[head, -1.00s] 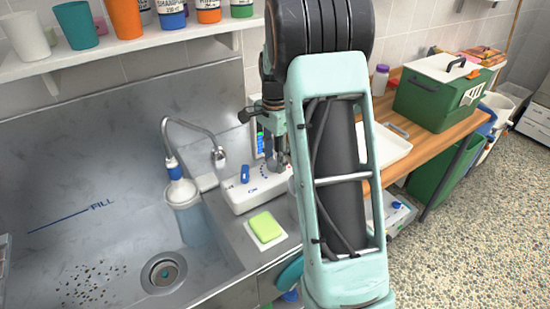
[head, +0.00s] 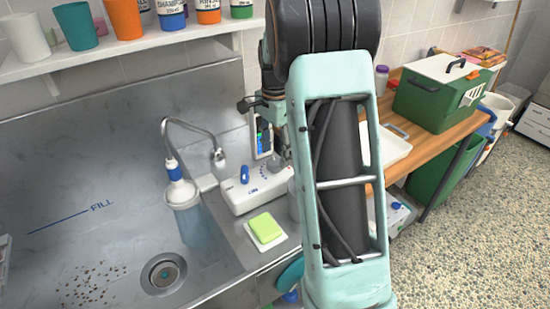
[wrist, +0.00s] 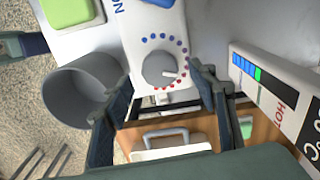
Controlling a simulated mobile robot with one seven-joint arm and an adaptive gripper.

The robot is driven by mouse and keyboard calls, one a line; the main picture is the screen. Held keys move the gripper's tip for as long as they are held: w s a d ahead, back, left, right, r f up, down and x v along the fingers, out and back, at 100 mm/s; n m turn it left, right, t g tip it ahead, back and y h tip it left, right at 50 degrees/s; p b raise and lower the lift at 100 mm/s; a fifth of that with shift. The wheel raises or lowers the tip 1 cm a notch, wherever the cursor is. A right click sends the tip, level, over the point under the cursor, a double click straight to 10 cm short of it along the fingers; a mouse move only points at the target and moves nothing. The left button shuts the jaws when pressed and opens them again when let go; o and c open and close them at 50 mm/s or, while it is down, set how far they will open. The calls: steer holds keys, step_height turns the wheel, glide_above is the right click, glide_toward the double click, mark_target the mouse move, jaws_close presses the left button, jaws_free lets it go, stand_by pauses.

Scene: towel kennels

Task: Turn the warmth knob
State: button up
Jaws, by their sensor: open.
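The warmth knob (wrist: 159,70) is a round grey dial with a white pointer mark aimed right, ringed by blue-to-red dots. It sits on a white control box (head: 262,196), which has a blue switch (head: 244,174). My gripper (wrist: 161,74) is open, with one finger on each side of the knob. I cannot tell whether the fingers touch it. In the head view my arm hides most of the gripper. An upright gauge (wrist: 262,85) marked HOT shows blue and green bars; it also shows in the head view (head: 263,138).
A grey cup (wrist: 80,92) stands beside the box. A green sponge (head: 265,228) lies in front of it. A metal sink (head: 110,255) with a hose and sprayer (head: 218,158) is at left. A wooden bench (head: 440,138) holds a white tray (head: 396,146) and green box (head: 440,98).

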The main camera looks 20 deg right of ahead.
mark_target(275, 161)
step_height(275, 161, up, 9)
steer(key=shift+r, duration=0.15)
stand_by(0.5)
